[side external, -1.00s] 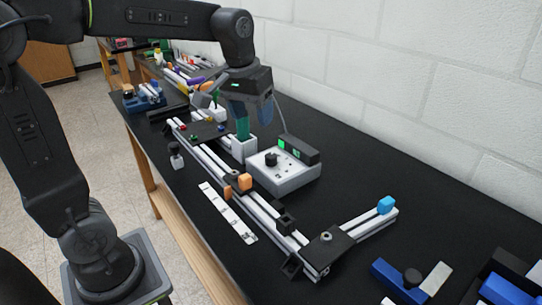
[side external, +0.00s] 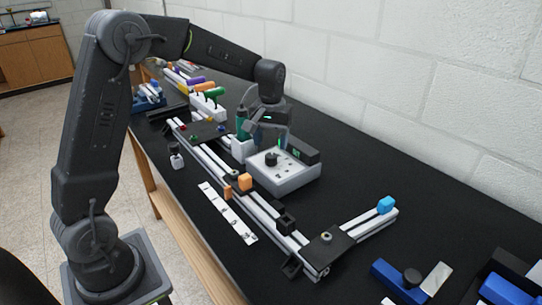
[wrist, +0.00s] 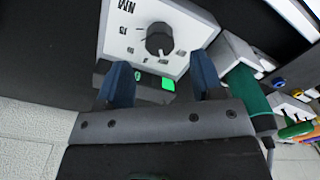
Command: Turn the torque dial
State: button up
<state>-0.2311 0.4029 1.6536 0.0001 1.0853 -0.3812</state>
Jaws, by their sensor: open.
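The torque dial is a round black knob (side external: 270,158) on top of a pale box (side external: 290,182) with a marked face. In the wrist view the knob (wrist: 160,39) is upper centre, ringed by numbers, on the box's white face (wrist: 122,40). A green lit display (wrist: 154,81) shows at the box's edge. My gripper (wrist: 158,68) is open and empty, its two blue fingers spread apart. The knob lies beyond the fingertips, apart from them. In the side view my gripper (side external: 268,131) hangs over the back part of the box, partly hiding its display.
A green-handled tool (side external: 242,121) stands in a white holder (side external: 242,149) close left of the box. An aluminium extrusion frame (side external: 262,212) with an orange block (side external: 245,182) runs in front. A white wall (side external: 430,80) stands behind the bench.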

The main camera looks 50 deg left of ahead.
aim_at(271, 155)
jog(key=shift+f, duration=2.65)
jog(key=shift+c, duration=0.4)
jog(key=c, duration=0.8)
jog(key=shift+c, duration=0.2)
jog(key=shift+m, duration=0.4)
jog(key=m, duration=0.5)
jog(key=shift+m, duration=0.4)
jog(key=o, duration=0.9)
